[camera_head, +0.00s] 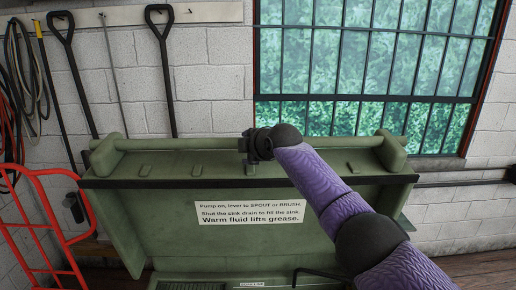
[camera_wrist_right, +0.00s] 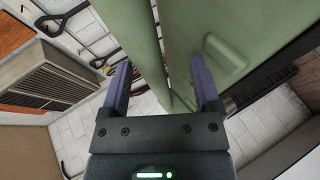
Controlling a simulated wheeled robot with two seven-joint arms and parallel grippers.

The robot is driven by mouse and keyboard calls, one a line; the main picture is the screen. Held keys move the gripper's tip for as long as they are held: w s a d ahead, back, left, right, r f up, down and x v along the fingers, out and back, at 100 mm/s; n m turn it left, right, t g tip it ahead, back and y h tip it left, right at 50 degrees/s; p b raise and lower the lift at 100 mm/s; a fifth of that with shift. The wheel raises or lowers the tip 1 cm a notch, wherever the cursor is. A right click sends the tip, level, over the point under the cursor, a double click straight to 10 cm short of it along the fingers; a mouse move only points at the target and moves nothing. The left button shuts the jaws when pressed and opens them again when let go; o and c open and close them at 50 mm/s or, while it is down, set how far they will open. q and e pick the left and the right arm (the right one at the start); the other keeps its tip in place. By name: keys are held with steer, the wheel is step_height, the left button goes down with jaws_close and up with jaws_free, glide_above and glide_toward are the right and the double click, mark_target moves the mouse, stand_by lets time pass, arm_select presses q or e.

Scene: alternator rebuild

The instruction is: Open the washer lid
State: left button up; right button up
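The green parts washer (camera_head: 150,225) stands in front of me with its lid (camera_head: 200,160) raised at the back. A round green bar runs along the lid's top, and a dark strip crosses below it. My right arm reaches up across the washer, and my right gripper (camera_head: 258,145) is at the lid's top edge, left of centre. In the right wrist view, the gripper's two fingers (camera_wrist_right: 162,88) are spread apart, with the green lid edge (camera_wrist_right: 150,40) behind and between them. I cannot tell whether they touch it. My left gripper is out of view.
A white instruction label (camera_head: 250,213) is on the washer's green panel. A red hand truck (camera_head: 45,225) stands at the left. Shovels (camera_head: 165,70) and coiled cables hang on the wall. A barred window (camera_head: 370,70) is behind at the right.

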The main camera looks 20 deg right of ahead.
steer(key=b+v, duration=0.3)
steer(key=v, duration=0.5)
steer(key=shift+s, duration=0.3)
